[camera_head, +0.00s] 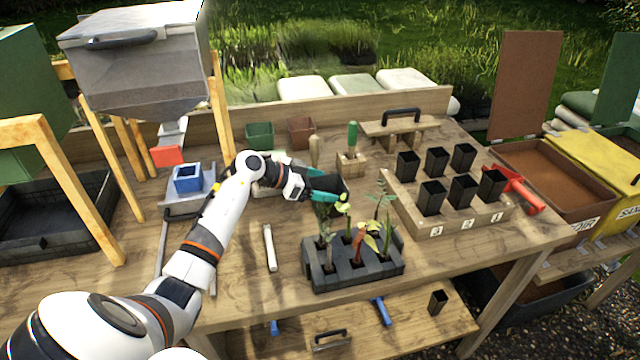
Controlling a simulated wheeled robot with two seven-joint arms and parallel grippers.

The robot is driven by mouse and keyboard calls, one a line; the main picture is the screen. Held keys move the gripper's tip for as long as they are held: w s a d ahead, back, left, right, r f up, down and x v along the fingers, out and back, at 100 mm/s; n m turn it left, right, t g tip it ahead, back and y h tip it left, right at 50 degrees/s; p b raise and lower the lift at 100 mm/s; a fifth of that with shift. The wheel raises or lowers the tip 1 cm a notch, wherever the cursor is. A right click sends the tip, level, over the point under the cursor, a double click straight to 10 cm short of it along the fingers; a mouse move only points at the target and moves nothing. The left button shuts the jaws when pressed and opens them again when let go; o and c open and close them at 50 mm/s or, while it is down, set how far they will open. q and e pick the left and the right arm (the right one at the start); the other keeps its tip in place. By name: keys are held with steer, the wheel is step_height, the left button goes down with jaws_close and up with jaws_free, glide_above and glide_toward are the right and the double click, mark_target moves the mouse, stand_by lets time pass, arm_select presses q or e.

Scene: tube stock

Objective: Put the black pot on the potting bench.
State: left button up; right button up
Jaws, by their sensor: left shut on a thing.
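My left gripper (318,185) reaches in from the left, with its teal fingers shut on a dark thing that looks like the black pot (332,183). The pot appears tilted on its side, above the bench and just behind the seedling tray; fingers and leaves partly hide it. The potting bench (225,290) is the wooden table below. Several other black pots (432,197) stand in a numbered wooden rack at the right, and one small black pot (438,302) stands on the lower shelf. My right gripper is not in view.
A dark tray of seedlings (355,277) stands close in front of the gripper. A white-handled tool (269,247) lies left of it. A wooden block with a green-handled tool (351,162) stands behind. A red trowel (520,190) lies right of the rack. The front left bench top is clear.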

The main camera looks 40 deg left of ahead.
arm_select(q)
steer(key=o, duration=0.9)
steer(key=b+v, duration=0.1)
steer(key=v, duration=1.1)
